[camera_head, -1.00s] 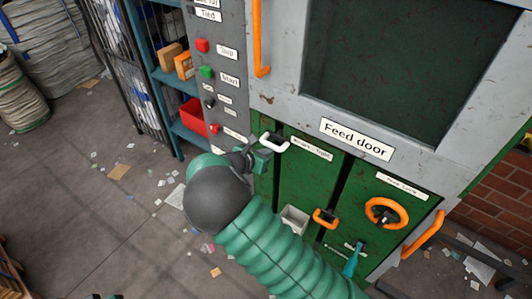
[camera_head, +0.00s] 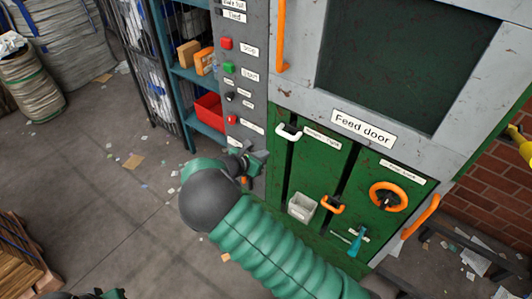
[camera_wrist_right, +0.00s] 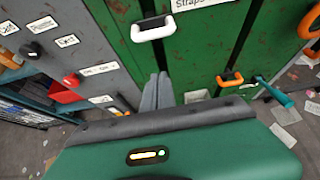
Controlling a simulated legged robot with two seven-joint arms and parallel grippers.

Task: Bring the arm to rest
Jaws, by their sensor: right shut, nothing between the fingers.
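My right arm reaches up from the bottom of the head view. Its gripper (camera_head: 260,158) is shut and empty, just in front of the machine's grey and green front. It sits left of and below the white handle (camera_head: 288,132), apart from it in the picture. In the right wrist view the shut fingers (camera_wrist_right: 157,92) point toward the green panel, below the same white handle (camera_wrist_right: 153,30). A small dark and green part of my left gripper (camera_head: 100,295) shows at the bottom edge; its fingers cannot be made out.
The feed door (camera_head: 363,128) with its dark window is upper right. An orange wheel (camera_head: 388,197), an orange handle (camera_head: 333,204) and a teal lever (camera_head: 357,242) sit on the lower front. A red bin (camera_head: 209,112) is on the shelf. Open floor lies left.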

